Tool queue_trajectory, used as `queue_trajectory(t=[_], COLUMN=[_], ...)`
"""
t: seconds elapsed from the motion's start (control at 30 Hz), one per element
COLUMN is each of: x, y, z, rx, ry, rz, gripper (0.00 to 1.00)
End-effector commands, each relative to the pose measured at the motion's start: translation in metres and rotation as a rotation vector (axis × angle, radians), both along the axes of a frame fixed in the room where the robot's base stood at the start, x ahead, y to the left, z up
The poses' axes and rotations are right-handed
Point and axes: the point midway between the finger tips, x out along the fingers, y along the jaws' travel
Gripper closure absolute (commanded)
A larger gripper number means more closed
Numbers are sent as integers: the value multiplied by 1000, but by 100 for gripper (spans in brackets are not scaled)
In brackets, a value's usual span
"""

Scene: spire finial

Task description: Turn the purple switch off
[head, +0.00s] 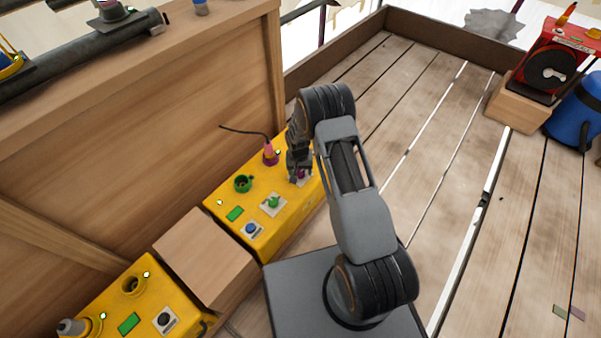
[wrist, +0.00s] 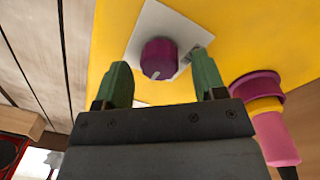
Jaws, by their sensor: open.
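The purple switch (wrist: 159,58) is a round knob with a pale mark on its rim, on a white square plate (wrist: 150,22) on a yellow box (wrist: 225,25). In the head view the purple switch (head: 301,174) is partly hidden by my gripper (head: 297,168), at the right end of the yellow box (head: 225,205). In the wrist view my gripper (wrist: 163,82) is open, with one green-tipped finger on each side of the knob. The fingers look apart from the knob; I cannot tell the exact depth.
A pink plug in a purple socket (head: 270,158), a green socket (head: 243,183), a green switch (head: 273,202) and a blue button (head: 250,229) share the box. The pink plug (wrist: 275,138) is close to my right finger. A wooden wall (head: 200,110) stands behind.

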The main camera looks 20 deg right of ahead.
Motion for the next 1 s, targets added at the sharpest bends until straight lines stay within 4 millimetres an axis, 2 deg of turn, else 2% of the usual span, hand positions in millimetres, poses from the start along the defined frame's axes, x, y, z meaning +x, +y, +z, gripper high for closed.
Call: queue_trajectory(t=[0.13, 0.43, 0.93, 1.0], x=[0, 0, 0, 0], y=[0, 0, 0, 0], z=[-6, -7, -7, -7], rx=[0, 0, 0, 0], ry=[-1, -1, -1, -1], rz=[0, 0, 0, 0], gripper=[36, 36, 84, 85])
